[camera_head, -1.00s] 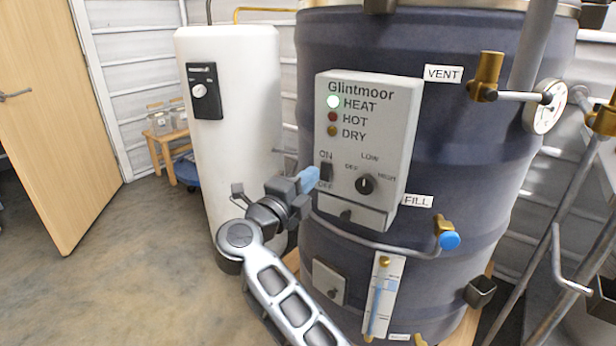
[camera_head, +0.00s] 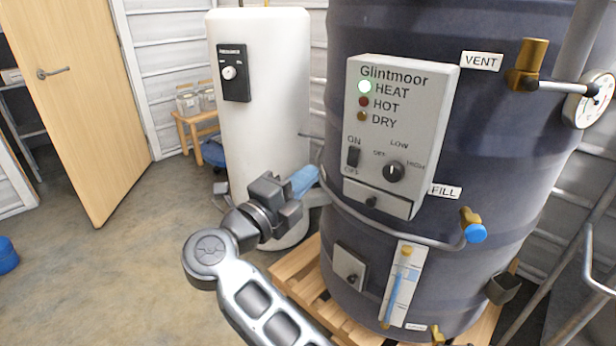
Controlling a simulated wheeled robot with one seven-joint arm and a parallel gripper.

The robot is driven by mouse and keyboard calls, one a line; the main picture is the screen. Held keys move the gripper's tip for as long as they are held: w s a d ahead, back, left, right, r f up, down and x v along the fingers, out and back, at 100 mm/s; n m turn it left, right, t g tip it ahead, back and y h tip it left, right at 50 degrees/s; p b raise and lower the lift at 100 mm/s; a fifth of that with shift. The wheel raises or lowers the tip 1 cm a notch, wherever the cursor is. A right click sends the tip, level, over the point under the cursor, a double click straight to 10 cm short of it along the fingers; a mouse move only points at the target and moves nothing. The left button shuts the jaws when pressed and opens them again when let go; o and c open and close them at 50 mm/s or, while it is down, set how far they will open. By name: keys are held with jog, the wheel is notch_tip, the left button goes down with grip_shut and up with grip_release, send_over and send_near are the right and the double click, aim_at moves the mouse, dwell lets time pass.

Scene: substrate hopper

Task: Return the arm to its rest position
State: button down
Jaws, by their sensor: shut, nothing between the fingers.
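My gripper (camera_head: 304,181) is shut and empty, with its blue fingertips together. It is at the lower left of the grey Glintmoor control panel (camera_head: 425,90), in front of the gap between the white tank and the dark drum. My arm reaches up from the bottom of the view, bent at a round joint. The ON/OFF rocker switch (camera_head: 353,157) and the round dial (camera_head: 394,172) are clear of my fingers in the picture.
The dark drum (camera_head: 480,150) stands on a wooden pallet (camera_head: 289,268), with a blue-handled FILL valve (camera_head: 474,233) and VENT valve (camera_head: 528,62) sticking out. A white tank (camera_head: 265,110) stands behind my gripper. The floor (camera_head: 130,270) at left is open, before a wooden door (camera_head: 85,100).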

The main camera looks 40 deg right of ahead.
dwell(0.4)
jog(key=s+a+f+n+t+y+p, duration=0.1)
jog(key=s+a+n+t+y, duration=0.3)
jog(key=s+n, duration=0.7)
jog(key=s+a+f+n+t+y+p, duration=0.1)
jog(key=s+a+n+t+y+p, duration=0.2)
jog(key=s+n+y, duration=0.5)
jog(key=s+a+f+n+t+y+p, duration=0.1)
jog(key=s+a+n+t+y, duration=0.4)
jog(key=s+n, duration=1)
jog(key=shift+s+a+f+y+p, duration=0.2)
jog(key=shift+s+a+y+p, duration=0.65)
jog(key=shift+s+y, duration=0.3)
